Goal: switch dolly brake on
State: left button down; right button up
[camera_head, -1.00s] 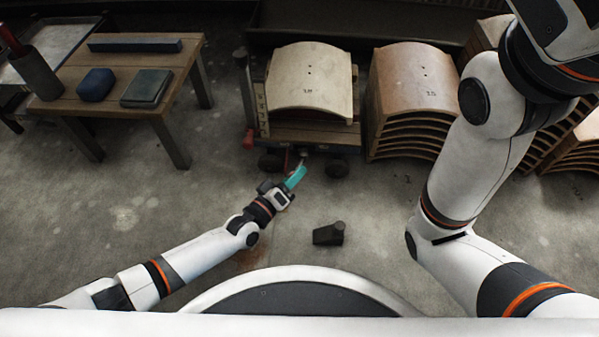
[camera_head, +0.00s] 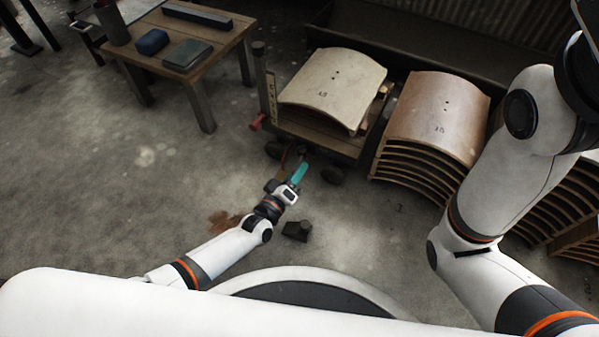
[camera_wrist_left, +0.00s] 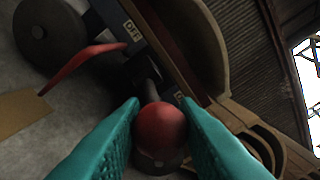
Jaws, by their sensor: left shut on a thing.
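The dolly (camera_head: 318,141) stands ahead of me with curved wooden panels on its deck. Its front edge and a dark wheel (camera_wrist_left: 48,32) show in the left wrist view. A brake lever with a round red knob (camera_wrist_left: 160,127) sits at the dolly's low front edge. An "OFF" label (camera_wrist_left: 132,31) is on the edge to the left; a second label beside the right finger is mostly hidden. My left gripper (camera_head: 300,172) has teal fingers, which are shut on the red knob, one on each side. My right arm shows at the right, but its gripper is out of view.
A stack of curved panels (camera_head: 437,115) stands right of the dolly. A small dark block (camera_head: 297,231) lies on the floor near my left wrist.

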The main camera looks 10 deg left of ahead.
pick_arm(q)
jog(key=shift+s+d+f, duration=0.1)
jog(key=c, duration=1.1)
grip_release()
jog(key=shift+s+a+p, duration=0.2)
jog(key=shift+s+p, duration=0.05)
jog(key=shift+p, duration=0.05)
jog(key=p+v, duration=0.5)
jog(key=v, duration=0.5)
jog(key=shift+s, duration=0.2)
jog(key=shift+s+a+p, duration=0.2)
jog(key=shift+s+p, duration=0.1)
jog(key=shift+s, duration=0.15)
